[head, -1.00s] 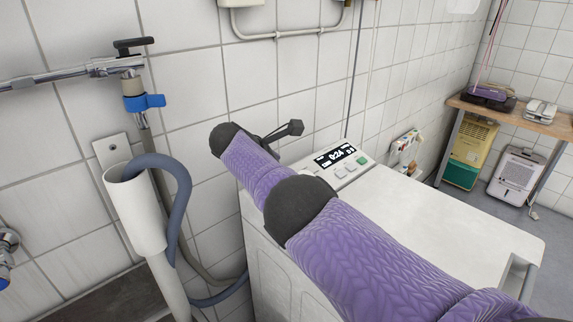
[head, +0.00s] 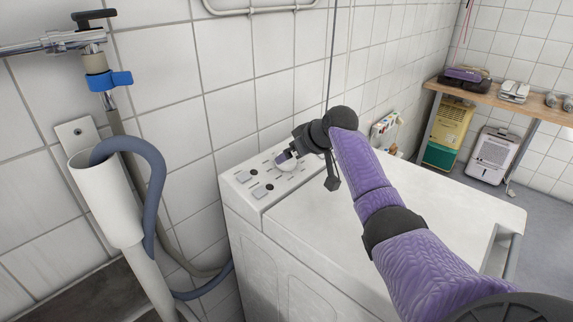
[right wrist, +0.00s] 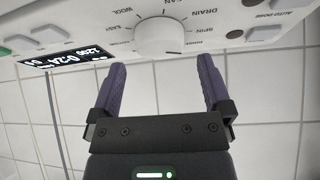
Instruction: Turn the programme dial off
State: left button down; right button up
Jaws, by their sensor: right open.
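The programme dial (right wrist: 162,37) is a round white knob on the white control panel of the machine. In the head view the dial (head: 288,164) is partly covered by my right gripper (head: 285,156), which reaches over the panel. My left gripper is not in view.
The lit display (right wrist: 65,58) sits beside the dial, with grey buttons (right wrist: 262,33) on the other side. The washing machine top (head: 440,205) is clear apart from my arm above it. A drain hose (head: 150,175) and pipe stand at the left. Tiled wall is close behind.

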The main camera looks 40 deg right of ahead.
jog(key=b+x, duration=0.1)
jog(key=x, duration=0.2)
jog(key=shift+w+f, duration=0.1)
jog(key=shift+f, duration=0.05)
